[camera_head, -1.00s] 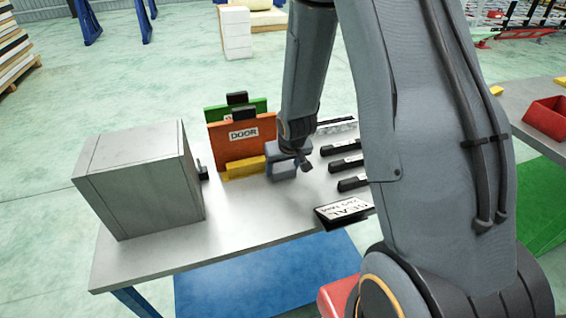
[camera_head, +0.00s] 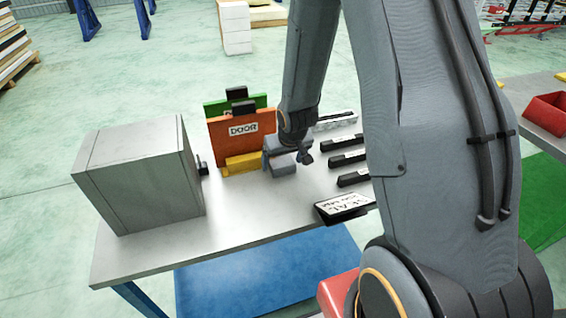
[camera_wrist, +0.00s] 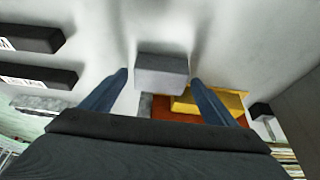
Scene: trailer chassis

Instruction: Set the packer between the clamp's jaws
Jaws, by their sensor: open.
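A grey block (camera_wrist: 162,70), probably the packer, stands on the bench. In the wrist view it lies between the two blue fingers of my gripper (camera_wrist: 159,78), with a gap on each side. In the head view the block (camera_head: 283,167) is just below my gripper (camera_head: 286,158), beside a yellow bracket (camera_head: 243,164). My gripper is open and holds nothing. I cannot make out with certainty which thing is the clamp or its jaws.
A grey cabinet (camera_head: 140,180) stands at the bench's left. An orange panel marked DOOR (camera_head: 240,145) and a green panel (camera_head: 257,103) stand upright behind the bracket. Black labelled bars (camera_head: 347,160) lie to the right. The bench's front left (camera_head: 235,220) is clear.

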